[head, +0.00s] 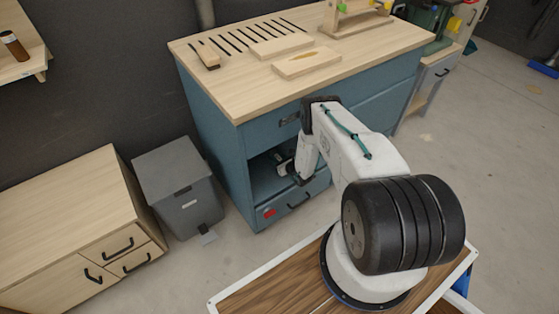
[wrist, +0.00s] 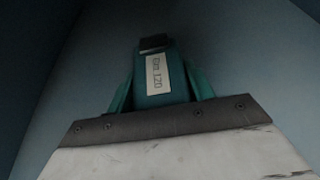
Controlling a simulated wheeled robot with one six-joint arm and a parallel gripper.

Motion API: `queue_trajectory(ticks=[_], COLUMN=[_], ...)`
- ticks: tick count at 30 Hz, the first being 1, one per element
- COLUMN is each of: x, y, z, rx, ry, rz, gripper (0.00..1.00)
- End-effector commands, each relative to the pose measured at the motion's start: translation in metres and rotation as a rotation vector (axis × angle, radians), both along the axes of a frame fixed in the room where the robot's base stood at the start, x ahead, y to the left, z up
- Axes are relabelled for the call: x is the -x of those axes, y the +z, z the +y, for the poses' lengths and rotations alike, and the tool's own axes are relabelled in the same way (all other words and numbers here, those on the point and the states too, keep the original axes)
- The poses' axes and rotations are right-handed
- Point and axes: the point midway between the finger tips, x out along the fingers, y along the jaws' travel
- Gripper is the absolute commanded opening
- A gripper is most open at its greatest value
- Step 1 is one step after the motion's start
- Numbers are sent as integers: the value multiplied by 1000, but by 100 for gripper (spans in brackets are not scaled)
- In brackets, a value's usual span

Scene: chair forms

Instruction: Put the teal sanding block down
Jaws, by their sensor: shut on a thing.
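The teal sanding block (wrist: 153,97) with a white label, which seems to read "Grit 120", and a dark end is between the two teal fingers of my gripper (wrist: 160,82) in the wrist view. My gripper is shut on it. In the head view my gripper (head: 284,163) reaches into the open compartment (head: 263,180) of the blue workbench. The block is not clearly visible there. I cannot tell whether it touches the compartment floor.
The wooden bench top (head: 235,95) above holds several light wooden pieces. A drawer with a red mark (head: 270,212) lies below the compartment. A grey bin (head: 180,190) and a wooden cabinet (head: 75,220) stand to the left. Blue-grey compartment walls enclose the wrist view.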

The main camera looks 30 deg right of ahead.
Motion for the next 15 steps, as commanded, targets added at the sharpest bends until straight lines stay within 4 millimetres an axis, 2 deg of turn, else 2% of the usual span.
queue_trajectory(ticks=[7,8,9,15], x=[0,0,0,0], y=[-3,-2,-2,-2], z=[0,0,0,0], rx=[0,0,0,0], ry=[0,0,0,0], rz=[-1,-1,-1,-1], gripper=[24,61,72,74])
